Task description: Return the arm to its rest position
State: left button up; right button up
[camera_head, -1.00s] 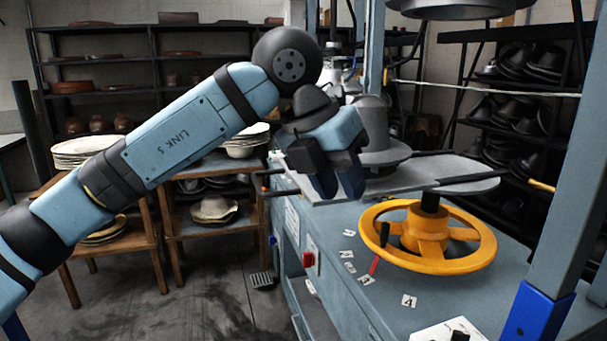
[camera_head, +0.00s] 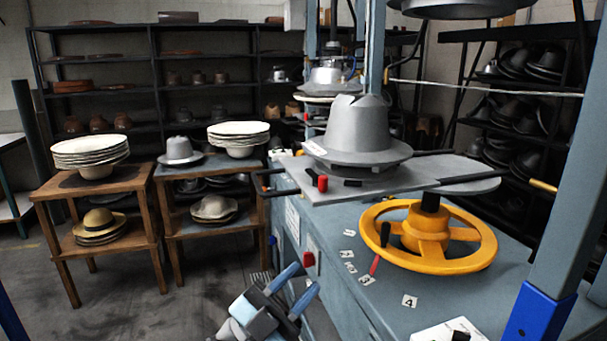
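My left gripper (camera_head: 296,288) is low at the bottom middle of the head view, in front of the blue press cabinet. Its two blue fingers are spread apart with nothing between them. The rest of the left arm is out of view below. A grey metal hat form (camera_head: 360,135) stands upright on the press plate (camera_head: 415,186), above and to the right of the gripper and apart from it. My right gripper is not in view.
A yellow handwheel (camera_head: 428,237) sits on the blue press table (camera_head: 385,300). Two wooden stands at left hold stacked plates (camera_head: 90,150), a grey hat (camera_head: 180,151) and a straw hat (camera_head: 98,221). Dark shelves stand behind. Floor (camera_head: 150,300) left of the gripper is clear.

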pick_arm(q)
jog(key=s+a+f+n+t+y, duration=0.1)
jog(key=a+f+n+t+y, duration=0.35)
jog(key=f+n+y, duration=0.45)
jog(key=s+a+f+n+t+y, duration=0.1)
jog(key=a+f+n+t+y, duration=0.2)
jog(key=a+f+n+y, duration=0.6)
jog(key=s+a+f+n+g+y, duration=0.15)
jog(key=s+f+g, duration=0.25)
jog(key=s+f, duration=0.5)
jog(key=s+a+f+n+g+y, duration=0.1)
jog(key=s+a+f+g, duration=0.2)
jog(key=s+f, duration=0.6)
notch_tip(320, 180, up, 15)
jog(key=w+p, duration=0.2)
jog(key=p, duration=2)
jog(key=shift+a+p, duration=0.3)
jog(key=shift+a, duration=0.1)
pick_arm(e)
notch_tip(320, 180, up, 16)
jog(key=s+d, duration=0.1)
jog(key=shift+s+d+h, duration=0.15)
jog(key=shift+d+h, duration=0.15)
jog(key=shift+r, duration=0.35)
pick_arm(q)
jog(key=shift+w, duration=0.1)
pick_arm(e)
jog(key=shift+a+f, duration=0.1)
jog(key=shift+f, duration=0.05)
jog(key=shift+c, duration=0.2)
